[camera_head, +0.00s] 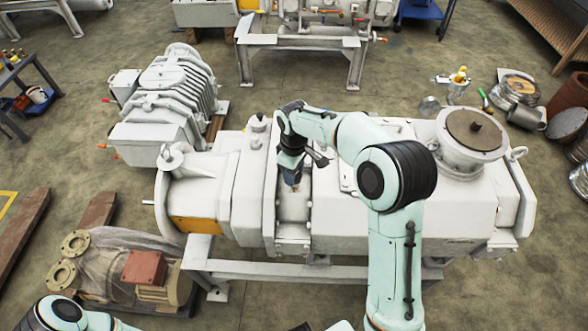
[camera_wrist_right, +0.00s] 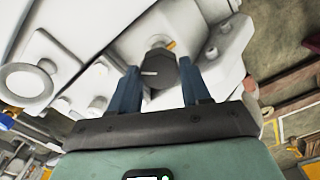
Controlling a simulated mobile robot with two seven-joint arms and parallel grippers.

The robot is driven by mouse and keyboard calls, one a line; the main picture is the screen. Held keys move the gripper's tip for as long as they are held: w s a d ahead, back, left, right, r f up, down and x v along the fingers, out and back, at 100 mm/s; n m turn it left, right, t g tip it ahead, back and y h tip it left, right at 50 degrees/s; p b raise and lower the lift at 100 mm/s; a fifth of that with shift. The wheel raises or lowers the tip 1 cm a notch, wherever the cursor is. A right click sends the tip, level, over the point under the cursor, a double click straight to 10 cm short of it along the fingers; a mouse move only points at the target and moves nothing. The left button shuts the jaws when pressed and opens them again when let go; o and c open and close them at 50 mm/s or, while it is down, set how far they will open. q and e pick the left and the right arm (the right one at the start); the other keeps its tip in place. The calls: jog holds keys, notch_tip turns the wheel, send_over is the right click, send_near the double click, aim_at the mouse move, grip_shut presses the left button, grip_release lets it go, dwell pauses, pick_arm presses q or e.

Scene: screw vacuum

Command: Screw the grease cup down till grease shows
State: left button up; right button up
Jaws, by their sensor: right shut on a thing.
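The grease cup (camera_wrist_right: 162,70) is a dark grey, faceted cap with a white line on its face, seen between the fingers in the right wrist view. A small orange-yellow bit (camera_wrist_right: 170,45) shows at its far edge; I cannot tell whether it is grease. My right gripper (camera_head: 291,184) points down at the middle of the white vacuum pump (camera_head: 340,215) and hides the cup in the head view. In the wrist view the right gripper (camera_wrist_right: 160,75) has one blue finger on each side of the cup and is shut on it. My left gripper is out of view; only part of its arm shows at lower left.
A large round flange (camera_head: 470,130) stands on the pump's right end. A ribbed white machine (camera_head: 170,95) stands behind left, and a wrapped motor (camera_head: 130,265) lies front left. Buckets and cans (camera_head: 525,115) crowd the right floor.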

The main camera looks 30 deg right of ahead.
jog(key=m, duration=0.6)
jog(key=shift+p, duration=0.3)
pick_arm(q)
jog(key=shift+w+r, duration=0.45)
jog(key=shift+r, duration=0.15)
pick_arm(e)
jog(key=m, duration=0.5)
jog(key=shift+d+m, duration=0.1)
jog(key=shift+m, duration=0.3)
jog(key=o, duration=1.1)
jog(key=shift+c, duration=0.2)
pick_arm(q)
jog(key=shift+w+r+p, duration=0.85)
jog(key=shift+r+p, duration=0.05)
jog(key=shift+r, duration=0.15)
pick_arm(e)
notch_tip(320, 180, up, 13)
jog(key=shift+r, duration=0.2)
